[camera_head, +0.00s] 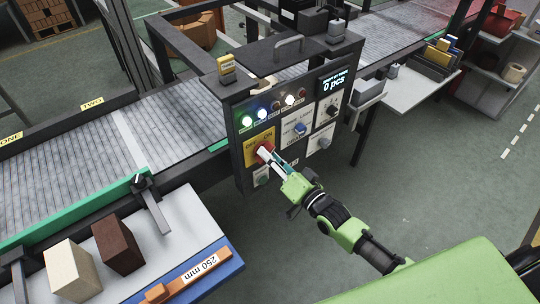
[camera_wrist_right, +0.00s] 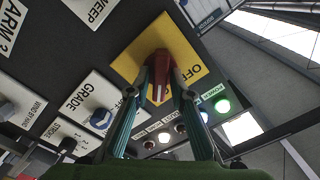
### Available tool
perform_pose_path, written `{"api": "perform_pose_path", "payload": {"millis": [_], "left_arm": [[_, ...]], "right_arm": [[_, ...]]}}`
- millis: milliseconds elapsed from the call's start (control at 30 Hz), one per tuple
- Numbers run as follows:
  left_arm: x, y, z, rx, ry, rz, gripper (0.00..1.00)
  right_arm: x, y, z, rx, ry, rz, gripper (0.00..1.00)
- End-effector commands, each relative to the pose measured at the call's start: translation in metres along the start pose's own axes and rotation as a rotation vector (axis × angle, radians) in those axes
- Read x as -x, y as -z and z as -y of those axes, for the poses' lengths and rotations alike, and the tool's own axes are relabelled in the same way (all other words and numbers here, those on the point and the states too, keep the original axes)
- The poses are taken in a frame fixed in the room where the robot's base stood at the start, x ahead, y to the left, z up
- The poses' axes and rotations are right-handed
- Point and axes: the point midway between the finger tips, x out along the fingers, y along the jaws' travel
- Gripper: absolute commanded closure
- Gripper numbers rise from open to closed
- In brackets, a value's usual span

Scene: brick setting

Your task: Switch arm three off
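The control box (camera_head: 240,120) stands beside the conveyor. A red rotary switch (camera_wrist_right: 160,75) sits on a yellow plate marked OFF (camera_wrist_right: 190,62); the plate also shows in the head view (camera_head: 252,146). My right gripper (camera_head: 268,156) is at this switch. In the wrist view its two fingers (camera_wrist_right: 166,78) lie along both sides of the red handle and appear shut on it. A white ARM 3 label (camera_wrist_right: 10,28) is cut off at the top left of the wrist view, and its knob is not visible there. My left gripper is not in view.
A SWEEP plate (camera_wrist_right: 90,10) and a GRADE plate with a blue knob (camera_wrist_right: 101,118) are near the red switch. Several indicator lamps, including a lit green one (camera_wrist_right: 222,105), are close to the fingers. The display (camera_head: 335,82) reads 0 pcs. Green floor (camera_head: 430,190) is clear at right.

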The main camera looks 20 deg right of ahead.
Motion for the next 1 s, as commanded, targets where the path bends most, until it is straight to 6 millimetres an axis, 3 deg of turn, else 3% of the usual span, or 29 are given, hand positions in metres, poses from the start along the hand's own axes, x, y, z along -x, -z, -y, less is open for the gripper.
{"api": "perform_pose_path", "payload": {"millis": [567,1000], "left_arm": [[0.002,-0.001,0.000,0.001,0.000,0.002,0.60],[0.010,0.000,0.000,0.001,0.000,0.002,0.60]], "right_arm": [[0.000,0.001,0.000,0.077,-0.001,-0.001,1.00],[0.000,0.001,0.001,0.443,-0.002,-0.001,1.00]]}}
